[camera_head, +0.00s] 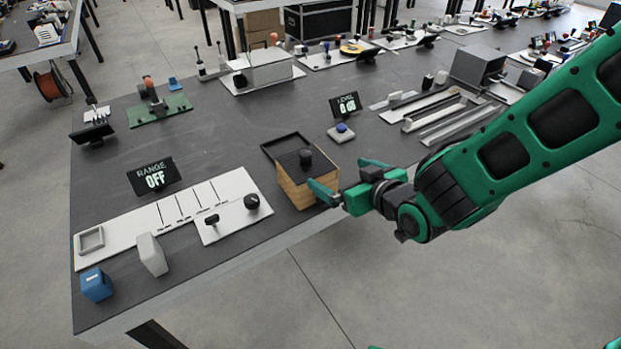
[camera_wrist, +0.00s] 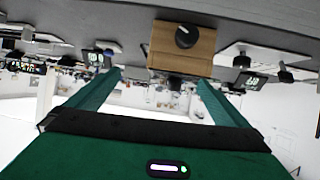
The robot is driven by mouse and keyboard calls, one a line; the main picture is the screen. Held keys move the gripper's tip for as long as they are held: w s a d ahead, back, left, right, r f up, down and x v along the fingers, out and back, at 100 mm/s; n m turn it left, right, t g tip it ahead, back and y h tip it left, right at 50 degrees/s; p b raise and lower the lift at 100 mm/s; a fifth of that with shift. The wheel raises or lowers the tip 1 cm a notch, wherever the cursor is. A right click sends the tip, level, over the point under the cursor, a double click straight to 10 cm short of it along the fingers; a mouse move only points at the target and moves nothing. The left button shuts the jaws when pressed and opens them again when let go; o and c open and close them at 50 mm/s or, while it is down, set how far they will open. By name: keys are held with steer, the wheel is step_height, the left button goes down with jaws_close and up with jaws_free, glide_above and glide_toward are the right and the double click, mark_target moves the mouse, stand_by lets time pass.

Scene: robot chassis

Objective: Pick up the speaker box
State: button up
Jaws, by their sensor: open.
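The speaker box (camera_head: 294,192) is a small wooden box with a dark top and a black knob-like piece on it. It stands near the table's front edge in the head view. In the wrist view the wooden box (camera_wrist: 160,45) shows a face with a round black knob, beyond the fingertips and right of centre. My gripper (camera_head: 343,177) is open and empty, just right of the box. One finger overlaps the box's lower right edge in the head view; I cannot tell if it touches. Both fingers also show in the wrist view (camera_wrist: 158,82).
A dark shallow tray (camera_head: 270,152) lies just behind the box. A white panel with knobs (camera_head: 228,215) is on the left, with a RANGE OFF display (camera_head: 153,177). A blue button (camera_head: 341,129) and metal rails (camera_head: 450,118) lie behind. Dark table is bare left of the tray.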

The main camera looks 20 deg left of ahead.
mark_target(313, 169)
steer(key=a, duration=0.1)
steer(key=s+a, duration=0.1)
steer(key=a+y, duration=0.1)
steer(key=shift+s+n, duration=0.25)
steer(key=shift+n, duration=0.05)
steer(key=x, duration=0.4)
steer(key=shift+w+a, duration=0.1)
steer(key=shift+a, duration=0.1)
steer(key=shift+f+x, duration=0.15)
steer(key=shift+x, duration=1.35)
steer(key=shift+f+x, duration=0.1)
steer(key=shift+x, duration=1.4)
steer(key=shift+d, duration=0.2)
steer(key=shift+c, duration=0.3)
steer(key=c, duration=1)
